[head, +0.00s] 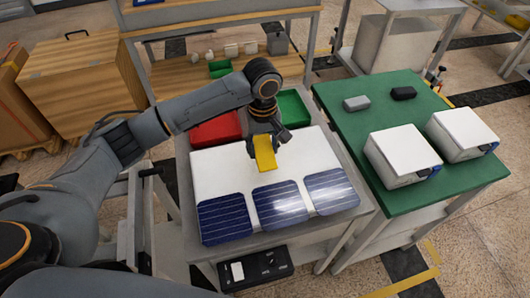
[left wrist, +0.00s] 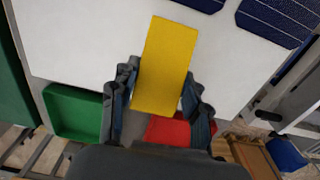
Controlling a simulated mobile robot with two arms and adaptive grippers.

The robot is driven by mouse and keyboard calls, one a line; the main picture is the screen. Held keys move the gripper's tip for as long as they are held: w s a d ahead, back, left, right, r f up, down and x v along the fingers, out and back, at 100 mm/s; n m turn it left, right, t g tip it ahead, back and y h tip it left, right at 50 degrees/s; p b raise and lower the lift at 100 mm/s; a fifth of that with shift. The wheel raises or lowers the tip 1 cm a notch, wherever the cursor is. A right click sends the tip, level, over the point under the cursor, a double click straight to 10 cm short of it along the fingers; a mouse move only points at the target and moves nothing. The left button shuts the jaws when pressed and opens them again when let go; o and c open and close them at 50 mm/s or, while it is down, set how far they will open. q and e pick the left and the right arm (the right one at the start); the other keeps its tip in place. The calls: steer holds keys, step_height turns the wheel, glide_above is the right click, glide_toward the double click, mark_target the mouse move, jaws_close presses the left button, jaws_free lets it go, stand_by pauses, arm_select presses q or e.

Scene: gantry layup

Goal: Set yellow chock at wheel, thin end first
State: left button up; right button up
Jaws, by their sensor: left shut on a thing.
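The yellow chock (head: 265,156) is a flat-looking yellow block held in my left gripper (head: 263,138) above the white sheet (head: 308,157). In the left wrist view the chock (left wrist: 165,62) sits between the two dark fingers of the gripper (left wrist: 160,85), one on each long side, and sticks out beyond them. Its taper is hard to make out, so I cannot tell which end is thin. I cannot tell the height of the chock over the sheet. No wheel shows in either view. My right gripper is not in view.
Several blue solar cells (head: 281,203) lie along the sheet's near edge. Red (head: 216,130) and green (head: 292,108) bins stand behind it. A green-topped table (head: 365,120) on the right holds two white boxes (head: 402,152) and small grey and black blocks. A wooden shelf stands behind.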

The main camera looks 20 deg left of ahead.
mark_target(265, 155)
arm_select(q)
steer(key=f, duration=0.1)
steer(key=w+f, duration=0.1)
steer(key=f, duration=0.1)
steer(key=shift+d+f+p, duration=0.15)
steer(key=shift+f+p, duration=0.05)
steer(key=shift+p, duration=0.2)
steer(key=shift+s+f, duration=0.1)
steer(key=shift+f, duration=0.15)
steer(key=shift+f, duration=0.15)
steer(key=o, duration=1.2)
